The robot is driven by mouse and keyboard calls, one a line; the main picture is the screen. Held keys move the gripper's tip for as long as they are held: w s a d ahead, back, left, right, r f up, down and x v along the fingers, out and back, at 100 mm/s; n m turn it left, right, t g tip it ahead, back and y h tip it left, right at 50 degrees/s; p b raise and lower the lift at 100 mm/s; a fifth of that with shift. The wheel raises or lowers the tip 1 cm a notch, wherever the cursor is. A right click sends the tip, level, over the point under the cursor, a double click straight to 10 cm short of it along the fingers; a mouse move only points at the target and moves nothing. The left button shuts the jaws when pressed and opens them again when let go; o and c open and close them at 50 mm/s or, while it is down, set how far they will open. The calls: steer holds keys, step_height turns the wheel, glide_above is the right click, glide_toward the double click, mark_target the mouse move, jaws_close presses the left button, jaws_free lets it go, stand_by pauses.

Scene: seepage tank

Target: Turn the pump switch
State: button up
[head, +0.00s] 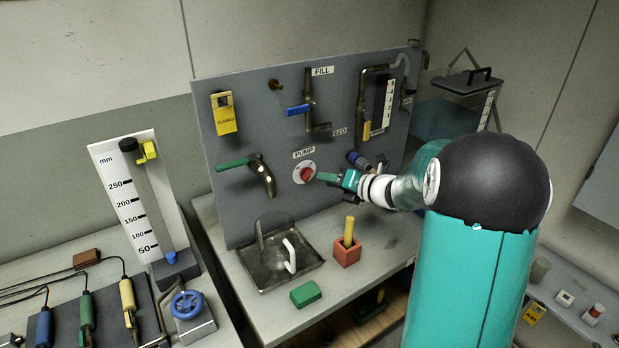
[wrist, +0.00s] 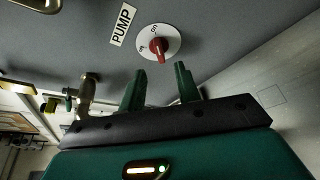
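The pump switch (head: 306,173) is a red knob on a round white plate, set in the grey panel under a PUMP label (head: 304,153). In the wrist view the red knob (wrist: 158,47) sits just beyond my fingertips, roughly midway between them, on its white plate marked "on" and another word too small to read. My gripper (wrist: 160,75) has two green fingers spread apart with nothing between them. In the head view my gripper (head: 322,177) comes from the right, close to the knob; the fingers overlap there, so contact is hard to judge.
A green-handled tap (head: 262,175) is left of the switch, and a blue-handled valve (head: 300,109) is above. A blue-ended fitting (head: 358,160) is close to my gripper. A metal tray (head: 280,270), a red block holder (head: 346,253) and a green block (head: 305,293) are on the bench below.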

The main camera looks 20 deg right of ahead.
mark_target(310, 176)
steer(key=x, duration=0.7)
steer(key=shift+s, duration=0.1)
steer(key=shift+c, duration=0.4)
jaws_close()
